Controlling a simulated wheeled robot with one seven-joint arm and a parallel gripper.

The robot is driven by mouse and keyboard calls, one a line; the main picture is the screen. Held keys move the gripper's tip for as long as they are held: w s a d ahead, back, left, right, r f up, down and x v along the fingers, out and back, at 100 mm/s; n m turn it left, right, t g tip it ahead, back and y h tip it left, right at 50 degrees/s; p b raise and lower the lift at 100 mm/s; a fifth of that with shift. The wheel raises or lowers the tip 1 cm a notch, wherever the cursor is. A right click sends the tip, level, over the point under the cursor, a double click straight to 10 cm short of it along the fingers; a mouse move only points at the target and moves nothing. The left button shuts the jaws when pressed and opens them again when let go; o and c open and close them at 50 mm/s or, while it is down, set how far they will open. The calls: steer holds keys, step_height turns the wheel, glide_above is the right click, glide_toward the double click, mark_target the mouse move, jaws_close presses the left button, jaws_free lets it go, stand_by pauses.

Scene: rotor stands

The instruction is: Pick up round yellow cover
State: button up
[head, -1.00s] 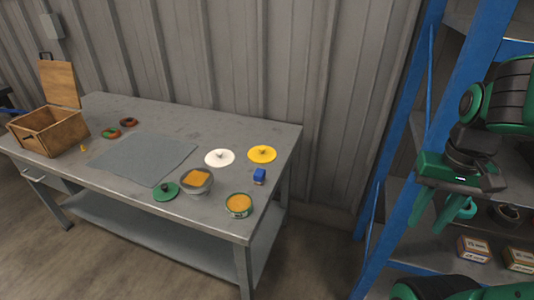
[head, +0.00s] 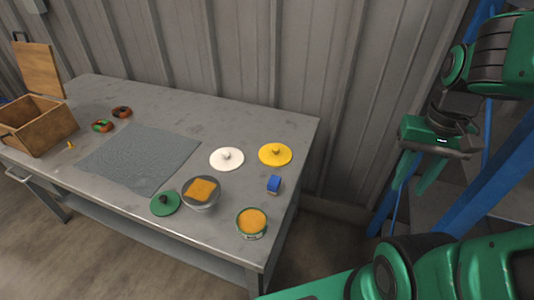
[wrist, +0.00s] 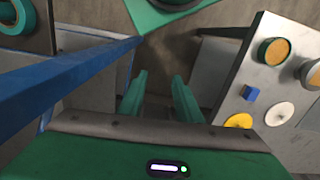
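The round yellow cover (head: 275,154) lies flat on the grey table near its back right edge, with a small knob on top. It also shows in the wrist view (wrist: 238,121), partly cut off by my gripper's body. My gripper (wrist: 160,82) is open and empty, its two green fingers apart. In the head view my gripper (head: 397,188) hangs to the right of the table, away from the cover, in front of the blue shelf frame.
A white round cover (head: 227,158) lies left of the yellow one. A blue block (head: 274,184), an orange-topped tin (head: 251,223), a grey bowl (head: 201,194) with an orange sponge-like piece and a green cover (head: 165,203) stand nearby. A blue shelf post (head: 505,185) is close to my gripper.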

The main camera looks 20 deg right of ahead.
steer(key=shift+w+a, duration=0.1)
steer(key=shift+a, duration=0.15)
steer(key=o, duration=0.6)
steer(key=shift+s+r, duration=0.15)
steer(key=shift+s, duration=0.15)
steer(key=shift+c, duration=0.2)
steer(key=o, duration=0.5)
steer(key=shift+s+n, duration=0.1)
steer(key=shift+n, duration=0.2)
steer(key=o, duration=0.7)
steer(key=w, duration=0.1)
steer(key=w+f+n, duration=0.1)
steer(key=w+n, duration=0.1)
steer(key=shift+w+a+f, duration=0.2)
steer(key=shift+w+f, duration=0.05)
steer(key=n+t+y, duration=0.7)
steer(key=n+y, duration=0.4)
steer(key=n, duration=0.4)
glide_toward(276, 148)
steer(key=s, duration=0.1)
steer(key=s+f, duration=0.1)
steer(key=shift+s+f, duration=0.25)
steer(key=shift+w+r+t, duration=0.1)
steer(key=shift+w+t, duration=0.3)
steer(key=shift+w, duration=0.2)
steer(key=shift+w+x, duration=0.25)
steer(key=shift+x, duration=5.1)
